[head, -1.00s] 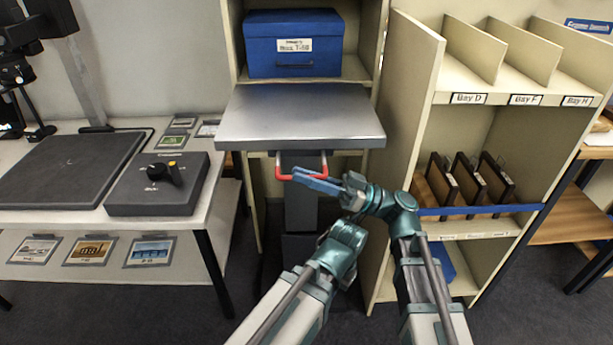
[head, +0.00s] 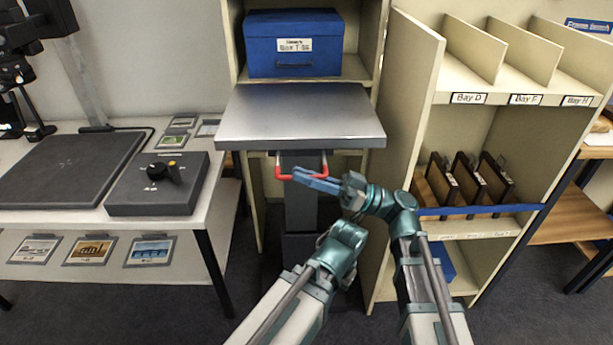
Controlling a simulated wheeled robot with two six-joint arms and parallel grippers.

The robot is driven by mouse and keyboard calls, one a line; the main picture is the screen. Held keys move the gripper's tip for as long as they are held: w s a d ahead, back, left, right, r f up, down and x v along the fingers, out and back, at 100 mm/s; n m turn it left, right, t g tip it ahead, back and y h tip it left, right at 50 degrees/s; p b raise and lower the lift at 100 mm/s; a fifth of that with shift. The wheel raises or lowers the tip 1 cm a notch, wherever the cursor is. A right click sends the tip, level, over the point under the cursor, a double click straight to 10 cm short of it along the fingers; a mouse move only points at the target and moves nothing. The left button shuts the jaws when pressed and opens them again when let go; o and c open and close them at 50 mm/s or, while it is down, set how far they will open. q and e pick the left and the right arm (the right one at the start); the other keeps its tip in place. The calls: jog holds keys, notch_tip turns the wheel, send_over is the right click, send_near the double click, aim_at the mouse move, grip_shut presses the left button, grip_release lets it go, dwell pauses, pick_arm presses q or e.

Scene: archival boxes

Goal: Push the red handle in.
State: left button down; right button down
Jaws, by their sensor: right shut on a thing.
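The red handle (head: 279,170) is a U-shaped bar under the front of a grey metal platform (head: 300,113). My right gripper (head: 304,177) comes in from the right, with its blue fingers shut on the front bar of the handle. The fingers hide part of that bar. The handle sticks out a little below the platform's front edge, in front of a dark column. My left gripper is not in view.
A blue box (head: 293,62) sits on the shelf behind the platform. A shelf unit (head: 408,130) with upright frames stands close on the right. A table (head: 215,190) with a control box (head: 150,193) stands on the left.

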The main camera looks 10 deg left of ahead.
dwell(0.5)
jog(key=w, duration=0.2)
jog(key=w+a, duration=0.1)
jog(key=w, duration=0.2)
jog(key=shift+a, duration=0.2)
jog(key=shift+w, duration=0.1)
jog(key=c, duration=0.9)
grip_release()
